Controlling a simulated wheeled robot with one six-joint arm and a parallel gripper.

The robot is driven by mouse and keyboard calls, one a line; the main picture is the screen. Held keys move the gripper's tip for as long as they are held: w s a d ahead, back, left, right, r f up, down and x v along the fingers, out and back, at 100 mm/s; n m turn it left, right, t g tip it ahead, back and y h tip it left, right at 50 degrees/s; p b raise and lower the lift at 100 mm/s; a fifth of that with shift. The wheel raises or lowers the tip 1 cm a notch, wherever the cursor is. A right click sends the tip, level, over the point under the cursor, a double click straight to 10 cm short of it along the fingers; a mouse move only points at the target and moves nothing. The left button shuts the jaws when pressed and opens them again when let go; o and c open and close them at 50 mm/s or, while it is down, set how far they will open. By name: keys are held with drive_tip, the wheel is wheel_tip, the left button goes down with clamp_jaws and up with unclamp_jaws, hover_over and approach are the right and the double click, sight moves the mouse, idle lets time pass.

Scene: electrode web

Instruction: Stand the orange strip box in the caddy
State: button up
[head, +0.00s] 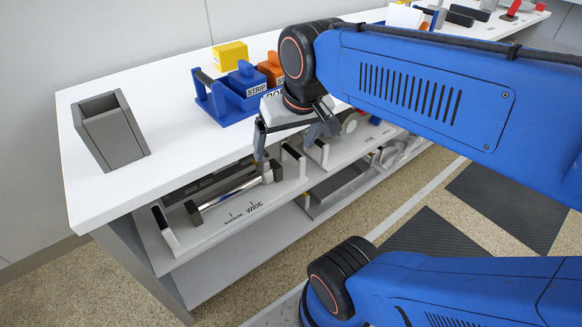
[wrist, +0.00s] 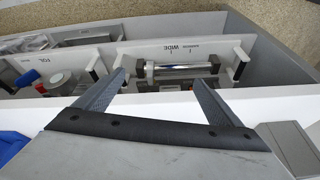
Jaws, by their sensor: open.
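The orange box (head: 271,68) is in the head view at the back of the white bench, partly hidden by my arm. It is close beside a blue block with a raised top (head: 246,78). My gripper (head: 286,148) is open and empty, in front of the caddy, above the bench's front edge and the open drawer. Its spread fingers show in the wrist view (wrist: 157,80).
An open drawer marked WIDE (head: 262,213) holds a metal roller (head: 228,192) below my gripper. Another open drawer (wrist: 60,80) lies beside it. A grey angled holder (head: 112,130) stands at the bench's left, and a yellow box (head: 230,55) behind the caddy. Bench between holder and caddy is clear.

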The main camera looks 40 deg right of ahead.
drive_tip(key=s+f, duration=0.1)
drive_tip(key=s+f+n, duration=0.1)
drive_tip(key=f, duration=0.1)
drive_tip(key=s+a+f+n, duration=0.1)
drive_tip(key=shift+s+f+t, duration=0.15)
drive_tip(key=shift+s+t, duration=0.1)
drive_tip(key=shift+t, duration=0.05)
drive_tip(key=shift+c, duration=0.6)
idle(0.7)
